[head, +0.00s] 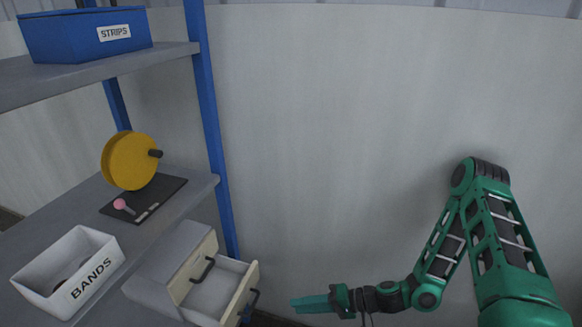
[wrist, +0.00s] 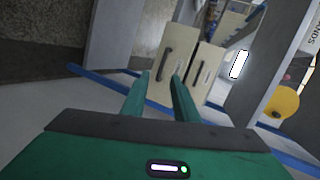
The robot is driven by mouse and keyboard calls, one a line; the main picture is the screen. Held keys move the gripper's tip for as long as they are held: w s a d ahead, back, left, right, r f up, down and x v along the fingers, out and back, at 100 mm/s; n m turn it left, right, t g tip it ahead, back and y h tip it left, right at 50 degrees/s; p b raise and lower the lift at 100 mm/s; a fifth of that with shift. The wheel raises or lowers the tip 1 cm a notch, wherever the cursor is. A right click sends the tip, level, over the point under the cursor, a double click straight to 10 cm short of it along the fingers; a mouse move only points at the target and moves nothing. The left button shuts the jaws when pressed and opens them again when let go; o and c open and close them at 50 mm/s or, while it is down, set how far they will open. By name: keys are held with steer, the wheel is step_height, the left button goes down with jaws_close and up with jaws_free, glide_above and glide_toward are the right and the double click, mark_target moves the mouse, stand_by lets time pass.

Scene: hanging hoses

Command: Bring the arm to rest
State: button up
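My green arm (head: 510,235) is bent at the right of the head view, and its forearm reaches left along the bottom. My gripper (head: 296,303) points left, low in front of the pale wall, to the right of the drawer unit. In the wrist view its two green fingers (wrist: 160,78) stand apart with nothing between them. The gripper touches nothing that I can see.
A grey drawer unit (head: 165,272) has an open drawer (head: 213,292) facing my gripper. The shelf rack, with blue posts (head: 208,100), holds a blue STRIPS box (head: 70,38), a yellow reel (head: 125,160) and a white BANDS bin (head: 100,270). The wall (head: 330,130) behind is bare.

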steer(key=s+d+r+n+g+h, duration=0.15)
steer(key=d+r+h, duration=0.35)
steer(key=d+r, duration=0.6)
steer(key=s+d+r+g+h, duration=0.2)
steer(key=d+r+h, duration=0.4)
steer(key=d, duration=0.9)
steer(key=s+d+r+m+h, duration=0.1)
steer(key=s+d+r+m, duration=0.2)
steer(key=s+r, duration=0.6)
steer(key=s+d+r+m+t+h, duration=0.1)
steer(key=s+d+r+m, duration=0.3)
steer(key=s+d+r, duration=0.4)
step_height(320, 180, up, 2)
steer(key=shift+s+r, duration=0.25)
steer(key=shift+s, duration=0.35)
steer(key=shift+m+t, duration=0.25)
steer(key=shift+w+f+h, duration=0.25)
steer(key=shift+w+h, duration=0.05)
steer(key=shift+w, duration=0.35)
